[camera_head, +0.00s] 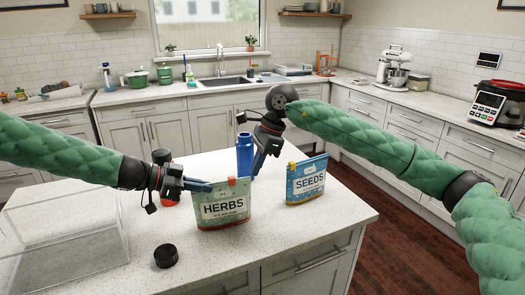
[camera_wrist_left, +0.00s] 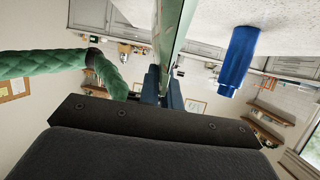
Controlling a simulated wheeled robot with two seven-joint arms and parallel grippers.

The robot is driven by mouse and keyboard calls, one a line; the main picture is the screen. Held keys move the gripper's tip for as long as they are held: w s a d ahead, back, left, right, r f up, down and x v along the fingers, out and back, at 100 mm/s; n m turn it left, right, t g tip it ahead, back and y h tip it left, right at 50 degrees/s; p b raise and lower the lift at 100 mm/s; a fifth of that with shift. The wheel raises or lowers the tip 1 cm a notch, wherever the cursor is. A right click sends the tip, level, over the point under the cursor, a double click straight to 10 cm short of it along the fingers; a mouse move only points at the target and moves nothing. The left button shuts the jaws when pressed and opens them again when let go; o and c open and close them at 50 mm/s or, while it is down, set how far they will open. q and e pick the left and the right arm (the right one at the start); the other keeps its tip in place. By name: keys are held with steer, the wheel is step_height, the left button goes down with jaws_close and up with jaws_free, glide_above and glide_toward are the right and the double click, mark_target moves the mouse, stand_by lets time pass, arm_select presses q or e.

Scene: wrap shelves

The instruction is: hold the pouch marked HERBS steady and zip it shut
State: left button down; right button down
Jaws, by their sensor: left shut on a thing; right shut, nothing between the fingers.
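The green pouch marked HERBS (camera_head: 223,208) stands upright on the white island, with an orange slider (camera_head: 232,181) on its top edge, right of the middle. My left gripper (camera_head: 207,187) is shut on the pouch's upper left edge. In the left wrist view the pouch (camera_wrist_left: 176,28) appears nearly edge-on between my left gripper's fingers (camera_wrist_left: 164,88). My right gripper (camera_head: 257,168) points down, shut and empty, just right of and above the pouch's top right corner. It appears apart from the slider.
A blue pouch marked SEEDS (camera_head: 306,182) stands to the right. A blue bottle (camera_head: 244,153) stands behind, near my right gripper. A clear box (camera_head: 75,240), a black lid (camera_head: 166,256) and a red jar (camera_head: 168,190) are at left. The island's front right is clear.

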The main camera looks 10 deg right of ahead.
mark_target(215, 183)
steer(key=shift+s+a+r, duration=0.15)
steer(key=shift+a, duration=1.75)
steer(key=a, duration=0.6)
steer(key=shift+s, duration=0.2)
steer(key=shift+s+a, duration=0.15)
steer(key=shift+a, duration=0.4)
steer(key=shift+f, duration=0.2)
